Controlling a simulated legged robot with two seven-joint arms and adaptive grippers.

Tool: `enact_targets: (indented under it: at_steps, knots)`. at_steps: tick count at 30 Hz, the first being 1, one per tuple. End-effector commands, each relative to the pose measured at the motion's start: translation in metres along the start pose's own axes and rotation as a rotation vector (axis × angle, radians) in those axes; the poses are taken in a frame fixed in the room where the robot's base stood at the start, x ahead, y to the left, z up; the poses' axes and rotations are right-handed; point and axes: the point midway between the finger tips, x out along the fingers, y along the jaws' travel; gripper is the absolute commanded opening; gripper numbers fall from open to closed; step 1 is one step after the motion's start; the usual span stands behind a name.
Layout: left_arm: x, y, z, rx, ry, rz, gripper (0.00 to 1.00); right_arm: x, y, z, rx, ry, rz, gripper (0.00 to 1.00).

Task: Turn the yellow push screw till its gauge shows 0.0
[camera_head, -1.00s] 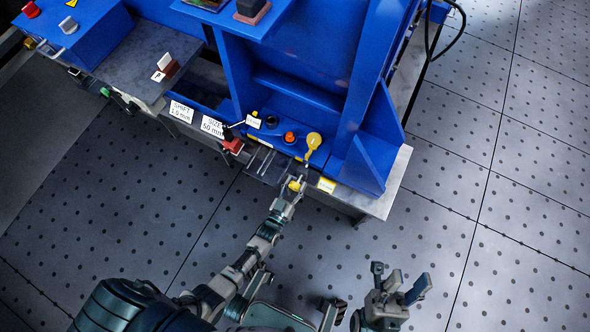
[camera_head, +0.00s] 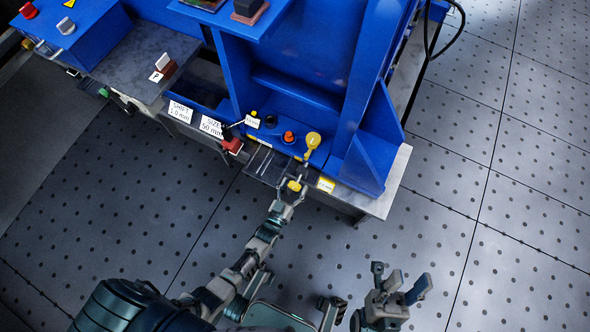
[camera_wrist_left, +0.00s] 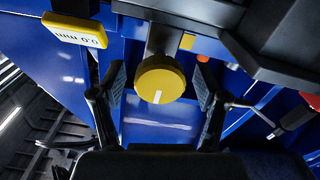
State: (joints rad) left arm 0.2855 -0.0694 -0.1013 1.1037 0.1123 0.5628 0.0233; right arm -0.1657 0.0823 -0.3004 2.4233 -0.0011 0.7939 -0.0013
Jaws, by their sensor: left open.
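The yellow push screw (camera_head: 294,186) is a round knob at the front edge of the blue machine. In the left wrist view the knob (camera_wrist_left: 160,82) shows a white line on its face, pointing down. My left gripper (camera_head: 293,188) is open, with one finger on each side of the knob and visible gaps to it in the left wrist view (camera_wrist_left: 158,88). The yellow gauge (camera_head: 326,185) is right of the knob; in the left wrist view the gauge (camera_wrist_left: 75,31) appears upside down and seems to read 0.0 mm. My right gripper (camera_head: 401,288) is open and empty, above the floor.
A yellow lever (camera_head: 312,141) and an orange button (camera_head: 289,137) stand behind the screw. A red-handled part (camera_head: 232,146) and white signs for size (camera_head: 212,127) and shift (camera_head: 181,112) are to the left. The floor in front is clear.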

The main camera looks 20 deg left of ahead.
Motion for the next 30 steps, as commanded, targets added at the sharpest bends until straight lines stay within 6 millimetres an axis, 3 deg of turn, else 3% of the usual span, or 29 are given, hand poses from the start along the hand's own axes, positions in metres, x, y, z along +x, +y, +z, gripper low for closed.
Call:
enact_targets:
  at_steps: [15, 21, 30]
  knots:
    - [-0.101, 0.0, 0.003, 0.001, -0.006, 0.0, 0.74, 0.0, 0.0, 0.0, 0.001, -0.001, -0.001, 0.4]
    - [-0.115, 0.0, 0.003, 0.001, -0.007, 0.0, 0.74, 0.0, 0.0, 0.0, 0.001, -0.001, -0.001, 0.4]
    - [-0.115, 0.0, 0.003, 0.001, -0.006, 0.0, 0.74, 0.0, 0.0, 0.002, 0.002, -0.003, 0.0, 0.4]
